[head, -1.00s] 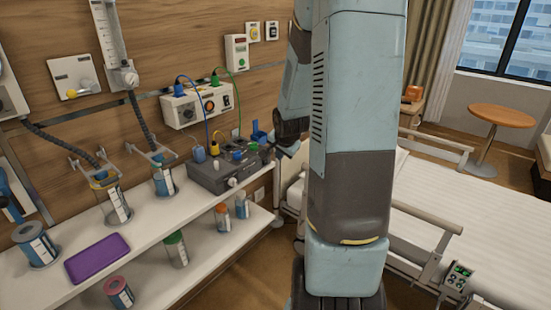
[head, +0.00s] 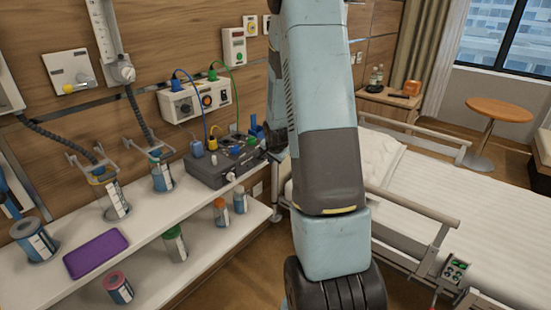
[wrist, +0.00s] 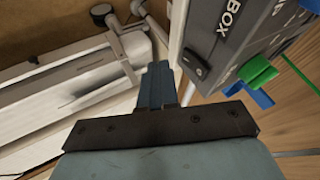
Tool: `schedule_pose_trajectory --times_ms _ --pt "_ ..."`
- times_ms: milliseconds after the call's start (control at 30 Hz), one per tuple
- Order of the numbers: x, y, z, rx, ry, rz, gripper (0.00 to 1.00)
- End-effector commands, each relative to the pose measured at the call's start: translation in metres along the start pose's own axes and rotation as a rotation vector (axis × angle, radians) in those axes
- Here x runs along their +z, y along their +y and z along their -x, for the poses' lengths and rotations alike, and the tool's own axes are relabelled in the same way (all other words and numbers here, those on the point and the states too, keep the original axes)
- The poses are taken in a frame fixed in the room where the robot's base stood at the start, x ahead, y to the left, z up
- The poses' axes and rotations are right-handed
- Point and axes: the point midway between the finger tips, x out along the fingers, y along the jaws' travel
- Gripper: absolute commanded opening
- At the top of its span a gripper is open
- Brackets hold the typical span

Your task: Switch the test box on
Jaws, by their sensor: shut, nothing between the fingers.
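The test box (head: 208,174) is a dark grey case on the upper white shelf, with plugs and cables on its top. In the wrist view the test box (wrist: 236,40) shows part of its lettering, "BOX", a small black rocker switch (wrist: 195,65) and a green plug (wrist: 257,72). My gripper (wrist: 157,72) is shut and empty. Its fingertips appear just left of the switch and look apart from it, though the exact gap cannot be told. In the head view the fingertips are hidden by my arm. I cannot tell the switch's position.
A white wall unit (head: 180,107) with blue and green cables hangs above the box. Jars and a purple tray (head: 95,254) stand on the shelves to the left. The bed (head: 470,210) is to the right, with its side rail close to my arm.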

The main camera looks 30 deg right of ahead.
Motion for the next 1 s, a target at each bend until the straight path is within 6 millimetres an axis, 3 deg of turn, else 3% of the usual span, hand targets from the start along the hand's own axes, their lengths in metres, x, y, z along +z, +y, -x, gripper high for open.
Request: schedule_pose_trajectory --times_ms 300,1000 --pt "0.001 -0.019 -0.012 0.001 0.0 0.0 0.0" --pt "0.002 -0.022 -0.016 -0.037 0.007 -0.014 0.0"
